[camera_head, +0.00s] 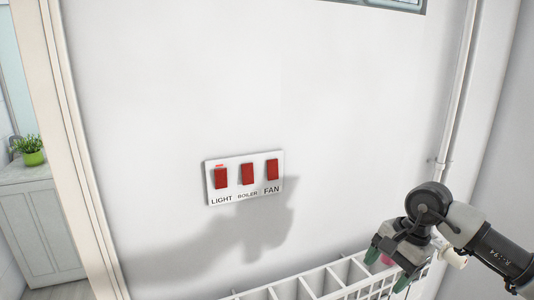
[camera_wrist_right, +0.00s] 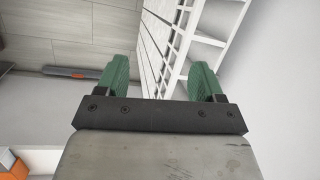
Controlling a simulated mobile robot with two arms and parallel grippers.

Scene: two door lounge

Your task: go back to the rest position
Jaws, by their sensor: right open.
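My right gripper (camera_head: 388,267) is at the lower right of the head view, in front of the wall and over a white rack. Its green fingers are apart, and nothing shows between them in the right wrist view (camera_wrist_right: 162,82). A white switch plate (camera_head: 243,202) is on the wall, left of the gripper and well apart from it. A small red mark shows above the LIGHT switch. My left gripper is not in view.
The white slatted rack (camera_head: 308,287) stands against the wall under my right gripper. A pipe (camera_head: 455,110) runs down the wall at right. A door frame (camera_head: 75,150) is at left, with a cabinet (camera_head: 45,210) and potted plant (camera_head: 30,150) beyond.

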